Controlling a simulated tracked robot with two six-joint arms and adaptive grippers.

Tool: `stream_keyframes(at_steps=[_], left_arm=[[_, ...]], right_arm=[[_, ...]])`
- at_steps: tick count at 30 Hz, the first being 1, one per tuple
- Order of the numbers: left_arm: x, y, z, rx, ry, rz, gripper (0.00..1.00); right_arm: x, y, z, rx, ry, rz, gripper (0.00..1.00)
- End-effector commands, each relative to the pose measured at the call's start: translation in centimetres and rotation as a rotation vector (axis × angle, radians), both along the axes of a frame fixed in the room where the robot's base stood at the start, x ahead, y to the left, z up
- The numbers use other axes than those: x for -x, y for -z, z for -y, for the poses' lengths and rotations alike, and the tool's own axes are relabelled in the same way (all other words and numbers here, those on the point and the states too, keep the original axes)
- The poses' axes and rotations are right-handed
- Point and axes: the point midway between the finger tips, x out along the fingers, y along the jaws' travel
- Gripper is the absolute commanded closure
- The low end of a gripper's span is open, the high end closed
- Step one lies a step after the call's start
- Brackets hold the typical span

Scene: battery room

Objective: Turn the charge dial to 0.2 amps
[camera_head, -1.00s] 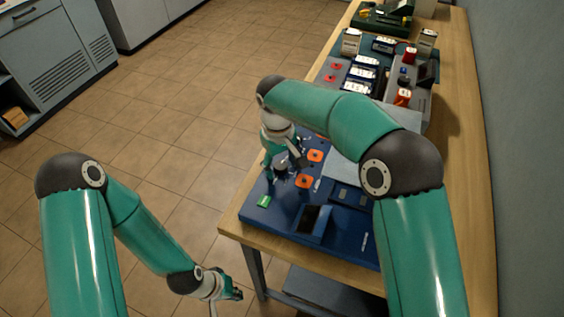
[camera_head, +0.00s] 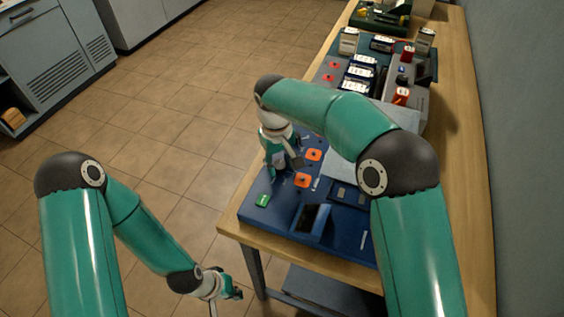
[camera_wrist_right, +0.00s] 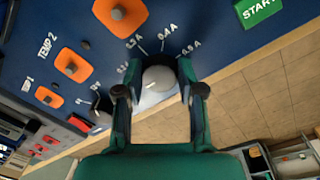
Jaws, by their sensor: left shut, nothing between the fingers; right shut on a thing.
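The charge dial (camera_wrist_right: 158,79) is a pale round knob on the blue panel, ringed by white tick marks. The labels 0.3 A, 0.4 A and 0.5 A are readable; a further label at the left is partly hidden by a finger. My right gripper (camera_wrist_right: 160,91) is shut on the dial, with one finger on each side. In the head view my right gripper (camera_head: 283,168) is over the panel's left side and hides the dial. My left gripper (camera_head: 237,294) is shut and empty, low beside the table.
Battery packs (camera_head: 358,73) and a grey unit stand farther back on the wooden table (camera_head: 455,200). Tiled floor is clear at left.

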Motion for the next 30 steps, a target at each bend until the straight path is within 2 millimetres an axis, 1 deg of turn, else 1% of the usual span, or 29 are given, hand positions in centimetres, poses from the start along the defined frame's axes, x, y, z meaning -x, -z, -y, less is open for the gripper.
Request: stream_keyframes(at_steps=[5, 21, 30], left_arm=[[0.0, -0.11, 0.0, 0.0, 0.0, 0.0, 1.0], [0.0, -0.34, 0.0, 0.0, 0.0, 0.0, 1.0], [0.0, -0.4, 0.01, 0.0, 0.0, 0.0, 1.0]], right_arm=[[-0.06, -0.06, -0.1, -0.002, 0.109, 0.002, 0.97], [-0.16, -0.04, -0.1, -0.004, 0.548, 0.005, 0.97], [-0.22, -0.08, -0.04, -0.005, 0.685, 0.006, 0.97]])
